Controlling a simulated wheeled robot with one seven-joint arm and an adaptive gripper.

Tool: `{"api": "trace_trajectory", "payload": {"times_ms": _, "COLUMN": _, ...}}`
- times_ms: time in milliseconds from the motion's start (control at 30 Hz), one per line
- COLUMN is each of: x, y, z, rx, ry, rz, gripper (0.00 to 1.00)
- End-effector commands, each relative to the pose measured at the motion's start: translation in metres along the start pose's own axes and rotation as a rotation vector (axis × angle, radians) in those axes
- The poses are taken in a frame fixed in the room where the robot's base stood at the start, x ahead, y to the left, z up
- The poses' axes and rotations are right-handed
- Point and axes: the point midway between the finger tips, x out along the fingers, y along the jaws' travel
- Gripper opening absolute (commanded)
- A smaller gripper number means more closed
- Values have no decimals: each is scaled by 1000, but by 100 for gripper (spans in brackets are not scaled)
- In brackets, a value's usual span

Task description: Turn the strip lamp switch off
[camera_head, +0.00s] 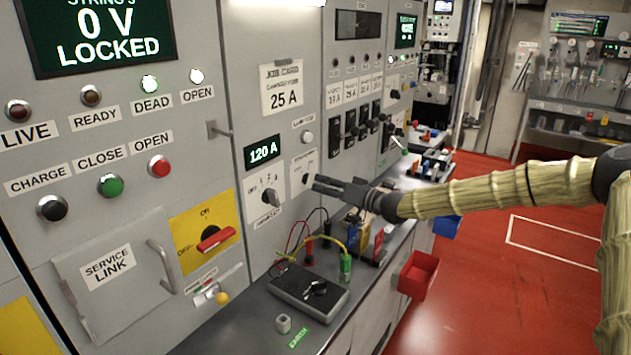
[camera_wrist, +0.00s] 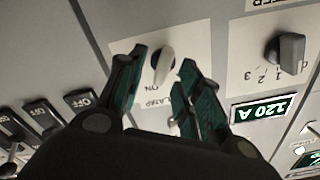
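The strip lamp switch is a small pale lever knob (camera_wrist: 163,62) on a white label plate in the wrist view. The upturned words LAMP and ON can be read on the plate, and the knob's narrow end lies near ON. My gripper (camera_wrist: 163,57) is open, with its two dark green-lined fingers on either side of the knob. Whether a finger touches the knob I cannot tell. In the head view my gripper (camera_head: 318,184) reaches leftward to the panel, its tips at the switch's white plate (camera_head: 302,168), partly covering it.
A rotary selector (camera_head: 268,195) under the 120 A display (camera_head: 263,151) sits just left of the switch. Black breakers (camera_head: 350,128) are to its right. Below, the grey bench (camera_head: 240,325) holds a meter (camera_head: 310,293) with leads. A red bin (camera_head: 418,273) hangs at its edge.

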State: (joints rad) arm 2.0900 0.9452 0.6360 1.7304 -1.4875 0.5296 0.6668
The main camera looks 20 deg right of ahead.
Motion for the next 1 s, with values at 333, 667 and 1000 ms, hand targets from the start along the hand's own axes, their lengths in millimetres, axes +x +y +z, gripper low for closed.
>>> {"api": "trace_trajectory", "payload": {"times_ms": 333, "x": 32, "y": 0, "z": 1, "rx": 0, "ry": -2, "rz": -1, "gripper": 35}}
{"api": "trace_trajectory", "payload": {"times_ms": 667, "x": 35, "y": 0, "z": 1, "rx": 0, "ry": -1, "rz": -1, "gripper": 35}}
{"api": "trace_trajectory", "payload": {"times_ms": 1000, "x": 35, "y": 0, "z": 1, "rx": 0, "ry": -1, "rz": -1, "gripper": 0}}
